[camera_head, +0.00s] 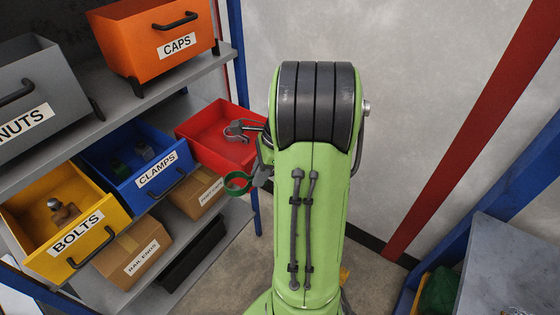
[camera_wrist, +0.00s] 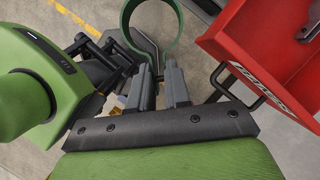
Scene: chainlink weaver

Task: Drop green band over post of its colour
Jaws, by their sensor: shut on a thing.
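The green band (camera_head: 237,183) is a ring held out to the left of my arm in the head view, in front of the shelf's lower right end. It also shows in the wrist view (camera_wrist: 178,48), at the top middle, as a large open loop. My gripper (camera_wrist: 160,75) is shut on the band's near edge. In the head view my gripper (camera_head: 256,178) is mostly hidden behind my own arm. The band hangs in free air, to the left of the red drawer in the wrist view. I see no post of its colour in either view.
A shelf at left holds a red drawer (camera_head: 218,137), a blue CLAMPS drawer (camera_head: 158,181), a yellow BOLTS drawer (camera_head: 78,241), an orange CAPS bin (camera_head: 178,43) and cardboard boxes. A grey worktop (camera_head: 515,265) stands at lower right. The red drawer also shows close by in the wrist view (camera_wrist: 262,60).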

